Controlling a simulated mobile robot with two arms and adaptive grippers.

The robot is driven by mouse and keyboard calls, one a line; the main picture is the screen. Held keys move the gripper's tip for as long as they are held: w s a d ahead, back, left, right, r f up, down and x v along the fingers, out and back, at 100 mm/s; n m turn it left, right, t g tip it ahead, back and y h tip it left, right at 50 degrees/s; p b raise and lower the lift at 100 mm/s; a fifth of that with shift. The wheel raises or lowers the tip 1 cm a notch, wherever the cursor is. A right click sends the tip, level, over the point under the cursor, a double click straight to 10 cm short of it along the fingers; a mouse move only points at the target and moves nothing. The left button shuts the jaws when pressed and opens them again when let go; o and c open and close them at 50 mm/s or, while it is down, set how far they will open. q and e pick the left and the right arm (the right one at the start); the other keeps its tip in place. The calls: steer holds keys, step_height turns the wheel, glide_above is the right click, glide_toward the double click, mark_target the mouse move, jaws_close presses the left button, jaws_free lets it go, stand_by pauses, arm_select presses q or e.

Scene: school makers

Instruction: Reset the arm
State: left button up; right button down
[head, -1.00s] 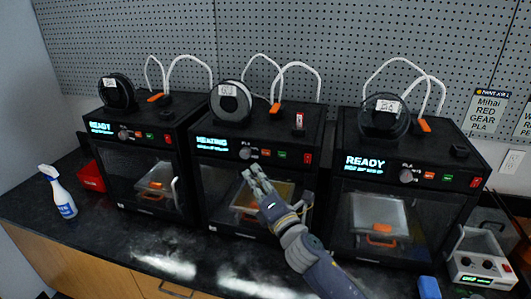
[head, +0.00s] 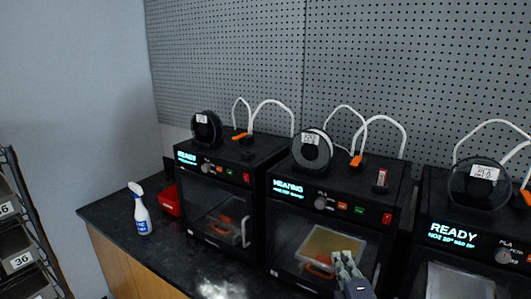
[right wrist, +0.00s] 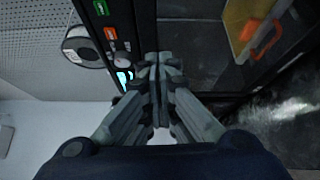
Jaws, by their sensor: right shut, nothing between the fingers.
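My right gripper (head: 346,262) is low in the head view, in front of the door of the middle printer (head: 330,205), whose display reads HEATING. Its fingers are together with nothing between them. In the right wrist view the shut fingers (right wrist: 157,75) point at the printer's dark front, beside its buttons. I cannot tell the exact gap between fingertips and printer. My left gripper is not in view.
The left printer (head: 215,165) reads READY, and so does the right printer (head: 460,225). A spray bottle (head: 140,212) and a red bin (head: 170,200) stand on the dark counter (head: 115,211) at left. A shelf rack (head: 22,235) stands at far left.

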steer(key=s+d+f+m+g+h, duration=0.1)
steer(key=s+d+f+m+g, duration=0.1)
steer(key=s+f+m+g, duration=0.65)
steer(key=s+a+f+m+g+y, duration=0.15)
steer(key=s+f+m+g, duration=0.35)
steer(key=s, duration=0.8)
steer(key=s+a+f+m+g, duration=0.1)
steer(key=s+a+f+m, duration=0.15)
steer(key=s+f, duration=0.8)
steer(key=s+d+f+g+b, duration=0.1)
steer(key=s+f+b, duration=0.15)
steer(key=f, duration=1.05)
steer(key=s+f+b, duration=0.1)
steer(key=s+f, duration=0.2)
steer(key=f, duration=1)
steer(key=s+d+f+g+b, duration=0.1)
steer(key=s+d+f+b, duration=0.1)
steer(key=s+f, duration=1.4)
steer(key=shift+d+f, duration=0.5)
steer(key=shift+f, duration=0.15)
